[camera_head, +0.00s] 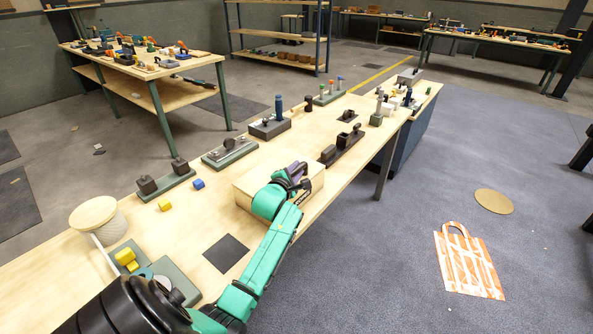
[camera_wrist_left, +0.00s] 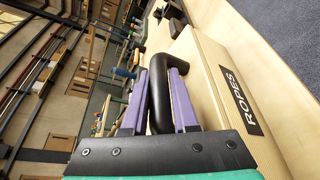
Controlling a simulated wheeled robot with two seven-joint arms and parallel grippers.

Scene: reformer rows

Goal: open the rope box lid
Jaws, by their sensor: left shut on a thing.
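The rope box (camera_head: 312,184) is a low pale wooden box on the long workbench, and its lid looks closed. In the left wrist view its face carries a black label (camera_wrist_left: 241,100) reading "ROPES". A black bent bar handle (camera_wrist_left: 159,105) stands out from the wooden panel. My left gripper (camera_head: 298,171), with purple fingers, is at the box, and the wrist view shows its fingers (camera_wrist_left: 164,75) on either side of the handle, shut on it. In the head view my green forearm and hand hide part of the box. My right gripper is not in view.
The workbench (camera_head: 190,235) has a dark flat square (camera_head: 226,253) left of my arm. A yellow block (camera_head: 165,205) and a blue block (camera_head: 198,184) lie beyond. A dark fixture (camera_head: 342,147) stands behind the box. The floor to the right holds an orange-striped bag (camera_head: 468,268).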

